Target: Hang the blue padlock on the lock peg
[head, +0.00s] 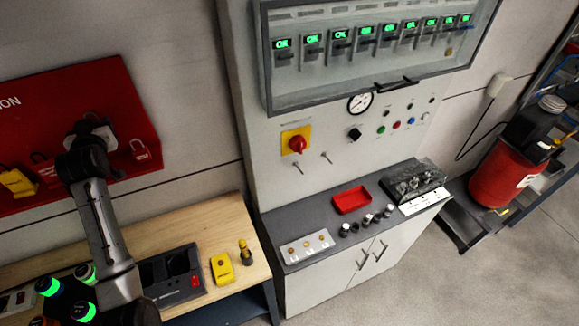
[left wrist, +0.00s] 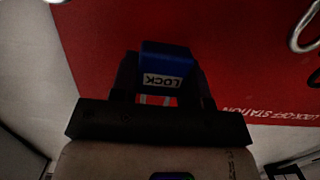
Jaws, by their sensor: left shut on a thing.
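The blue padlock (left wrist: 166,62) shows in the left wrist view, with a white label reading LOCK. My left gripper (left wrist: 163,88) is shut on it, in front of the red lock-off board (left wrist: 240,60). In the head view my left gripper (head: 90,135) is at the red board (head: 60,95), and its own wrist hides the blue padlock. Two small metal pegs (head: 298,168) (head: 327,157) stick out of the grey cabinet below a red rotary switch (head: 297,144). I cannot tell which is the lock peg. My right gripper is not in view.
A red padlock (head: 140,152) and a yellow tag (head: 17,182) hang on the board. The wooden bench (head: 215,225) holds a yellow device (head: 222,268) and a black tray. The cabinet ledge holds a red tray (head: 352,200) and knobs. The wall between board and cabinet is clear.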

